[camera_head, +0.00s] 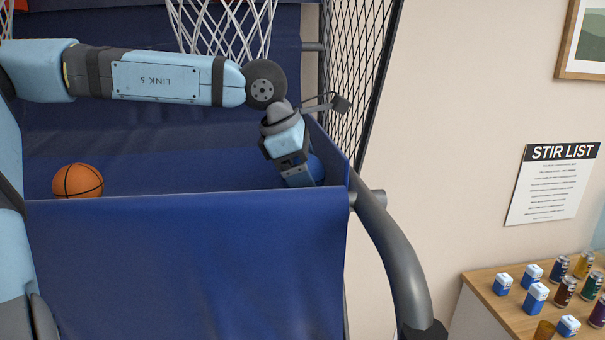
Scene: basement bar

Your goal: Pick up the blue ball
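A blue ball (317,168) sits at the right end of the blue fabric trough of the basketball game, just behind its front edge. It is partly hidden by my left gripper (301,183). My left arm reaches across from the left, and the gripper points down into the trough, right at the ball. The fingertips are hidden by the gripper body and the trough's front edge, so I cannot tell whether they are around the ball or beside it. My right gripper is not in view.
An orange basketball (78,181) lies at the trough's left. White hoop nets (222,28) hang above. A black side mesh (357,70) and a grey tube frame (391,245) bound the right. A wooden counter (480,285) with several cans and small cartons stands lower right.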

